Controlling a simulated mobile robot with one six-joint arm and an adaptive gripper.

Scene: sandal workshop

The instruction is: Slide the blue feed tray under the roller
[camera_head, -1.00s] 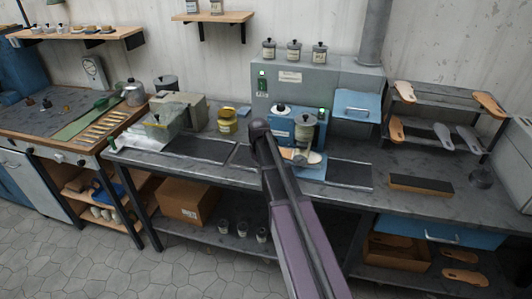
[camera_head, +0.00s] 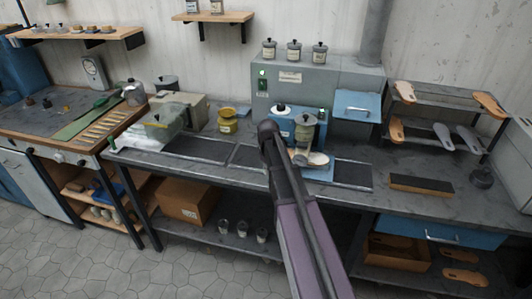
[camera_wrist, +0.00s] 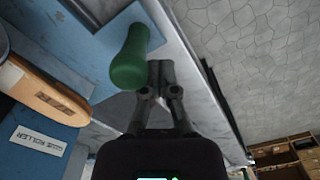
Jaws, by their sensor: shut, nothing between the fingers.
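The blue feed tray (camera_wrist: 98,43) shows in the wrist view with an upright green handle (camera_wrist: 130,58); a tan sole (camera_wrist: 45,92) lies close beside the handle. In the head view the tray (camera_head: 322,172) lies in front of the blue roller machine (camera_head: 283,125), with a pale sole (camera_head: 317,159) on it. The machine's label (camera_wrist: 39,141) reads "roller" in the wrist view. My gripper (camera_wrist: 160,70) is shut and empty, its fingertips right beside the green handle; I cannot tell whether they touch. The roller itself is hidden. My arm covers part of the machine in the head view.
Dark mats lie on the bench left (camera_head: 200,149) and right (camera_head: 353,174) of the tray. A yellow tin (camera_head: 227,124) stands to the left. The bench's front edge is close to my gripper.

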